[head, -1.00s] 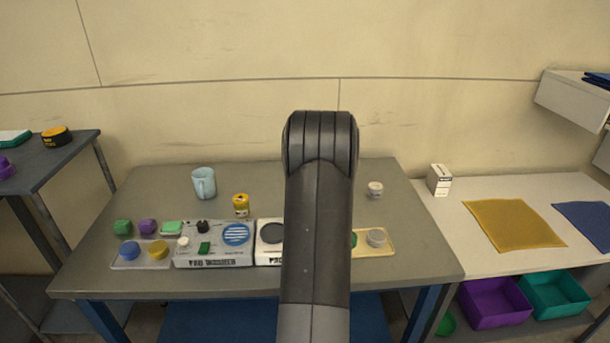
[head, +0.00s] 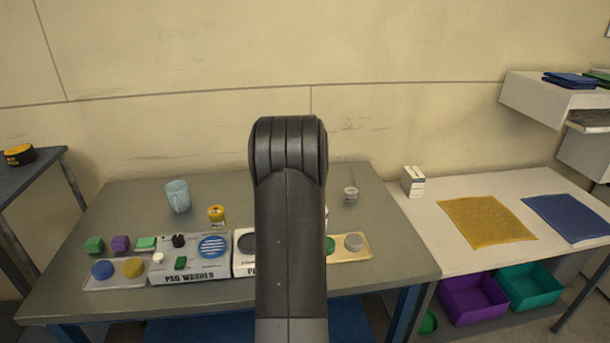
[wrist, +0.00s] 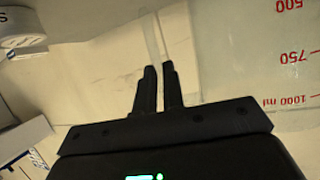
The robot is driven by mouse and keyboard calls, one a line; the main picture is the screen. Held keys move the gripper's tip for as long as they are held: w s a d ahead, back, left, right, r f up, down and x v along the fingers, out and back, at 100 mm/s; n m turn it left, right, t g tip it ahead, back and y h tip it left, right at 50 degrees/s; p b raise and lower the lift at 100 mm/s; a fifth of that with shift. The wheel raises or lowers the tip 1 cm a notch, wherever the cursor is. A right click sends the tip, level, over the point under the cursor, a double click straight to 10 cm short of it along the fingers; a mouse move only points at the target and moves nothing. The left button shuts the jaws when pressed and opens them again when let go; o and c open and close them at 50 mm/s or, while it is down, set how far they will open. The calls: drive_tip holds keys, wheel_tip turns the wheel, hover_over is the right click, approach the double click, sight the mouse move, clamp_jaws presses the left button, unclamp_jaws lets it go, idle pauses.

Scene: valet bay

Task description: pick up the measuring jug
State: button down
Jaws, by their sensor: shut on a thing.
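The measuring jug (wrist: 292,55) fills the right side of the wrist view. It is clear, with red marks reading 500, 750 and 1000 ml. My gripper (wrist: 159,70) is shut on a thin, see-through upright strip, which looks like the jug's handle. The jug's base and rim are out of the wrist view, so I cannot tell whether it touches the table. In the head view my own arm covers the gripper and most or all of the jug.
A white box (head: 413,181) and a yellow cloth (head: 487,221) are on the right-hand bench.

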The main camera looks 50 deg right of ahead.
drive_tip(key=s+d+r, duration=0.1)
drive_tip(key=s+r, duration=0.7)
drive_tip(key=s, duration=0.3)
drive_tip(key=shift+s+d+r, duration=0.2)
drive_tip(key=shift+s+r, duration=0.1)
idle(0.5)
